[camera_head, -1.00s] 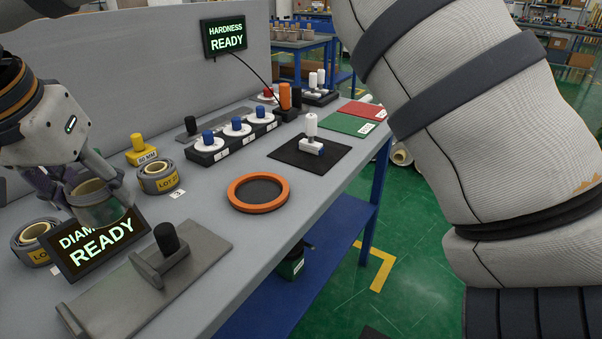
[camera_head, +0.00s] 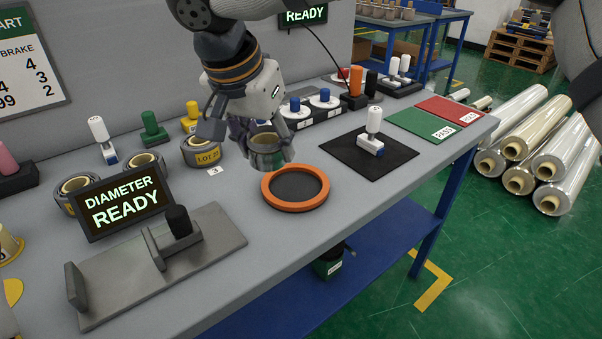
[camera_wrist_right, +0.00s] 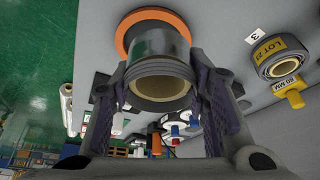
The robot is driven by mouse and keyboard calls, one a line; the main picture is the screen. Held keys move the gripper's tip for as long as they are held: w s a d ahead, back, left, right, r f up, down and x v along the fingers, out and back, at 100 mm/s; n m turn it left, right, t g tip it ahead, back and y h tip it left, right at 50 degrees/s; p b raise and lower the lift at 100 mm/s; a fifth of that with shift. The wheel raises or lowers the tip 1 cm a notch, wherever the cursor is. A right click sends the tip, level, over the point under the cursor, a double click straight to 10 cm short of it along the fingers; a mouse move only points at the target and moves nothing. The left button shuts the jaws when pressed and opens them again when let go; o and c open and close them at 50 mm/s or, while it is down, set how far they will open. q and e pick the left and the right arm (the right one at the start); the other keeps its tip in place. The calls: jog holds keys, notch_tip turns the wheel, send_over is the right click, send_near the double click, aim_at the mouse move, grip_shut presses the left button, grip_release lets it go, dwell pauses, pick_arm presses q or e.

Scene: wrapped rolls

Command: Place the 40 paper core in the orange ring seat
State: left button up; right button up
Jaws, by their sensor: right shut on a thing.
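My right gripper (camera_head: 250,130) is shut on a grey wrapped roll with a tan paper core (camera_head: 268,146); no size mark is readable on it. In the right wrist view the roll (camera_wrist_right: 160,72) stands between the two fingers of the gripper (camera_wrist_right: 160,100), its open core facing the camera. The orange ring seat (camera_head: 293,207) lies flat on the bench with a dark, empty middle. In the head view the roll is just behind and left of the ring. In the right wrist view the roll overlaps the ring (camera_wrist_right: 124,35). I cannot tell its exact height. My left gripper is not in view.
A roll tagged LOT (camera_head: 202,152) and another roll (camera_head: 147,165) stand on the left. The DIAMETER READY sign (camera_head: 124,201) and a grey gauge fixture (camera_head: 210,248) are in front. A black mat with a white-handled tool (camera_head: 374,135) lies right of the ring. The bench before the ring is clear.

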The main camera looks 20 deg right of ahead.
send_near(299, 182)
jog(key=shift+w+d+f, duration=0.15)
jog(key=shift+w+f, duration=0.1)
jog(key=shift+w, duration=0.15)
jog(key=x, duration=0.5)
jog(key=shift+s+f, duration=0.15)
jog(key=shift+s, duration=0.1)
jog(key=o, duration=1.1)
jog(key=shift+f, duration=0.1)
jog(key=shift+o, duration=0.2)
jog(key=v, duration=1.2)
jog(key=shift+r, duration=0.2)
